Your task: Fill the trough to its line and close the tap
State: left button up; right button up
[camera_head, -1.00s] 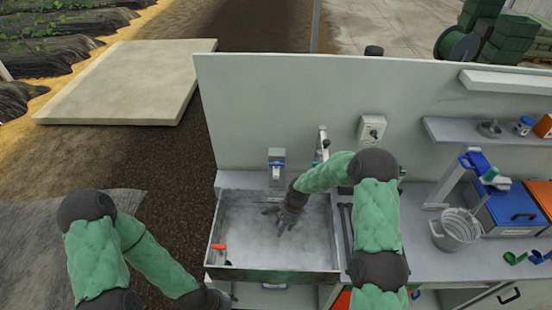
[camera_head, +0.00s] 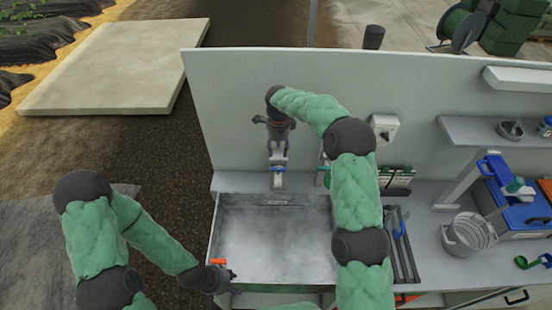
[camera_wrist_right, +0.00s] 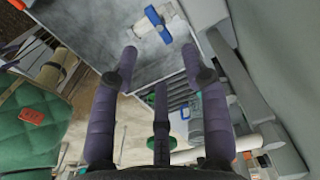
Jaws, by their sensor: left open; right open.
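The trough (camera_head: 250,250) is a grey, open, rectangular basin below the back panel. I cannot tell its water level; a dark strip (camera_head: 285,200) shows near its back edge. The tap (camera_head: 278,182) is pale with a blue handle, mounted at the panel above the trough's back edge. Its blue handle also shows in the right wrist view (camera_wrist_right: 158,15). My right gripper (camera_head: 278,143) is open and empty, just above and behind the tap, partly covering its upper part. My left gripper (camera_head: 230,274) is open at the trough's front left corner, beside an orange-red piece (camera_head: 218,262).
Dark rod-like tools (camera_head: 402,245) lie right of the trough. A metal bucket (camera_head: 468,235) and a blue box (camera_head: 525,215) stand further right. A box with a knob (camera_head: 384,128) is on the panel, and a shelf (camera_head: 480,130) is to its right.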

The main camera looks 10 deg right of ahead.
aim_at(278, 170)
jog(key=f, duration=0.2)
jog(key=f+p, duration=0.1)
jog(key=f, duration=0.2)
jog(key=f+p, duration=0.1)
jog(key=f, duration=0.2)
jog(key=shift+s+f, duration=0.15)
jog(key=shift+s, duration=0.2)
jog(key=shift+s+f, duration=0.1)
jog(key=shift+f, duration=1)
grip_shut()
